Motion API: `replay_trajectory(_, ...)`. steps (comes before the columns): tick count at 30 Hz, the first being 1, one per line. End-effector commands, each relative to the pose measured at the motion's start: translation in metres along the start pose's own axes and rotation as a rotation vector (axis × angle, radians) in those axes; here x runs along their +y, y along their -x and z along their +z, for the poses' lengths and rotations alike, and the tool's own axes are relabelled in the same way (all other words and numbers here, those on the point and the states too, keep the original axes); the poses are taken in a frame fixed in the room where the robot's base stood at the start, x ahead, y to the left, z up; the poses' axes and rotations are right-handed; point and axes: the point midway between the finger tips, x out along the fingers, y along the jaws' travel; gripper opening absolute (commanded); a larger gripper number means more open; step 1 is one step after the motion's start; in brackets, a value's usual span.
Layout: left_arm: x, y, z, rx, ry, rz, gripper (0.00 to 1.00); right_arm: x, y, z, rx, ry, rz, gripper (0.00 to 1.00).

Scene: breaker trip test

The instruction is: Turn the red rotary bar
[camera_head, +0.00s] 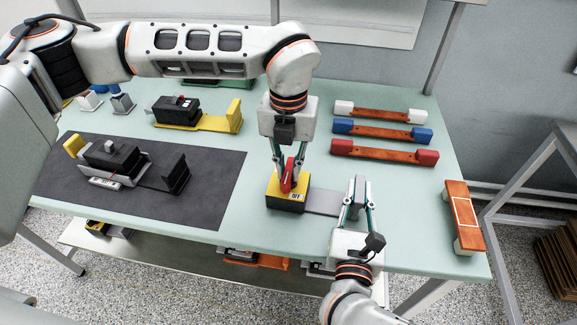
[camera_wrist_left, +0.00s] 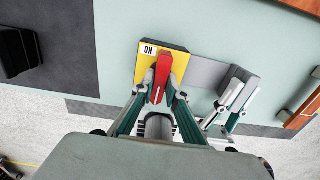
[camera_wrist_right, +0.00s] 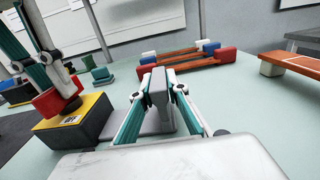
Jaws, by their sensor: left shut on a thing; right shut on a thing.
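The red rotary bar (camera_head: 288,177) sits on top of a yellow-topped black switch box (camera_head: 288,198) on the table. My left gripper (camera_head: 289,170) points down and is shut on the red bar; in the left wrist view the red bar (camera_wrist_left: 160,77) lies between its fingertips. A grey plate (camera_head: 323,202) extends right from the box to an upright grey tab (camera_wrist_right: 158,85). My right gripper (camera_head: 356,203) is shut on this tab.
Bars with white (camera_head: 343,108), blue (camera_head: 342,126) and red (camera_head: 341,147) ends lie at the back right. An orange-topped block (camera_head: 463,212) is at the right edge. Black devices (camera_head: 112,158) stand on a dark mat (camera_head: 215,200) at left.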

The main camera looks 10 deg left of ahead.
Motion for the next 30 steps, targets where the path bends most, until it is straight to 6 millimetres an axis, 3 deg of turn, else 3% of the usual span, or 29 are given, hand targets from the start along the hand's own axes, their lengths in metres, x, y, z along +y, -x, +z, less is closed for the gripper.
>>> replay_trajectory(5, 0.000, 0.001, 0.001, -0.002, 0.002, -0.001, 0.00, 0.001, 0.000, 0.000, 0.000, 0.000, 0.001, 0.00)
replay_trajectory(6, 0.000, 0.001, 0.001, -0.002, 0.002, -0.001, 0.21, 0.001, 0.000, 0.000, 0.000, 0.000, 0.001, 0.00)
replay_trajectory(7, 0.000, 0.001, 0.001, -0.002, 0.002, -0.001, 0.29, 0.001, 0.000, 0.000, 0.000, 0.000, 0.001, 0.00)
replay_trajectory(8, 0.000, 0.001, 0.001, -0.002, 0.002, -0.001, 0.31, 0.001, 0.000, 0.000, 0.000, 0.000, 0.001, 0.00)
replay_trajectory(20, 0.000, 0.005, 0.001, -0.001, 0.000, 0.000, 0.31, 0.000, 0.000, 0.000, 0.000, 0.000, 0.001, 0.00)
replay_trajectory(23, 0.000, 0.017, 0.001, -0.003, 0.000, 0.000, 0.31, 0.000, 0.000, 0.000, 0.000, 0.000, 0.001, 0.00)
replay_trajectory(30, 0.000, 0.064, 0.002, -0.005, 0.001, -0.001, 0.31, 0.000, 0.000, 0.000, 0.000, 0.000, 0.001, 0.00)
